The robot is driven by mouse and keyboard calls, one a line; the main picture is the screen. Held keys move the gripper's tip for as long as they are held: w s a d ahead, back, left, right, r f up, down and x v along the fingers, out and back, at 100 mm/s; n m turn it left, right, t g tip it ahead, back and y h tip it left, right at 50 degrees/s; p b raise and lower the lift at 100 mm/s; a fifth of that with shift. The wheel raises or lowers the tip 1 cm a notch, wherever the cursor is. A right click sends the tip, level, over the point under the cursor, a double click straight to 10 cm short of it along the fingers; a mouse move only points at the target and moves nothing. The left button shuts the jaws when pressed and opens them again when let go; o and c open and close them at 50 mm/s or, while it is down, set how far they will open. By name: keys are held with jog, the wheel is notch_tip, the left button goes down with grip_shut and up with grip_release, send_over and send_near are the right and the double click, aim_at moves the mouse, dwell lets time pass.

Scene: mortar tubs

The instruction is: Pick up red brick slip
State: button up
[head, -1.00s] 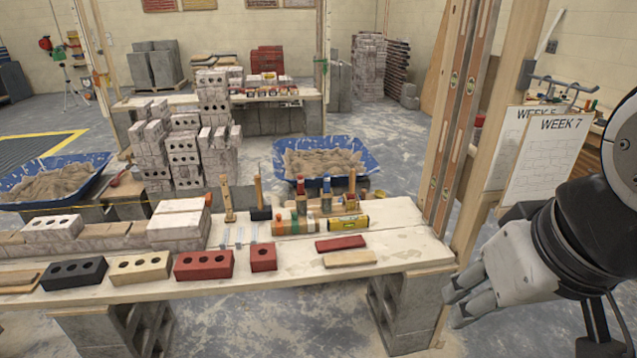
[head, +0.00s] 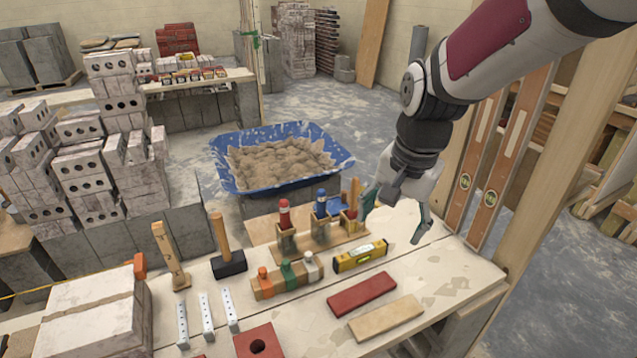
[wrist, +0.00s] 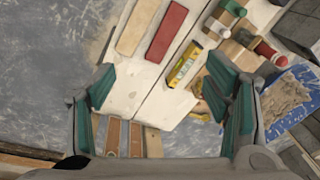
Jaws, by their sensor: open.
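The red brick slip (head: 361,294) is a thin flat red bar lying on the pale plank bench. It also shows in the wrist view (wrist: 167,32) near the top middle. A tan slip (head: 385,319) lies beside it, nearer the bench's front edge, and shows in the wrist view (wrist: 139,27) too. My gripper (head: 394,222) is open and empty above the bench's right part, higher and farther back than the red slip. In the wrist view its teal-padded fingers (wrist: 162,92) are spread wide with nothing between them.
A yellow spirit level (head: 360,256) lies just behind the red slip. Upright levels on a wooden post (head: 492,170) stand at the right. A blue mortar tub (head: 232,180) is behind.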

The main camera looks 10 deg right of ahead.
jog(key=w+f+m+g+b, duration=0.1)
jog(key=w+f+m+b, duration=0.1)
jog(key=w+f, duration=0.5)
jog(key=w+f+m+g+b, duration=0.1)
jog(key=w+f+m+b, duration=0.2)
jog(key=f, duration=0.8)
jog(key=b, duration=0.1)
send_over(363, 291)
jog(key=f, duration=0.8)
jog(key=shift+a+f, duration=0.3)
jog(key=shift+f, duration=0.05)
jog(key=shift+d+f+b, duration=0.15)
jog(key=shift+f+b, duration=0.3)
jog(key=shift+f, duration=1.15)
jog(key=shift+d+f+b, duration=0.1)
jog(key=shift+f+b, duration=0.35)
jog(key=shift+f, duration=1.1)
jog(key=shift+c, duration=0.6)
jog(key=c, duration=1.3)
jog(key=shift+r, duration=0.1)
jog(key=shift+c, duration=0.9)
jog(key=shift+r, duration=0.1)
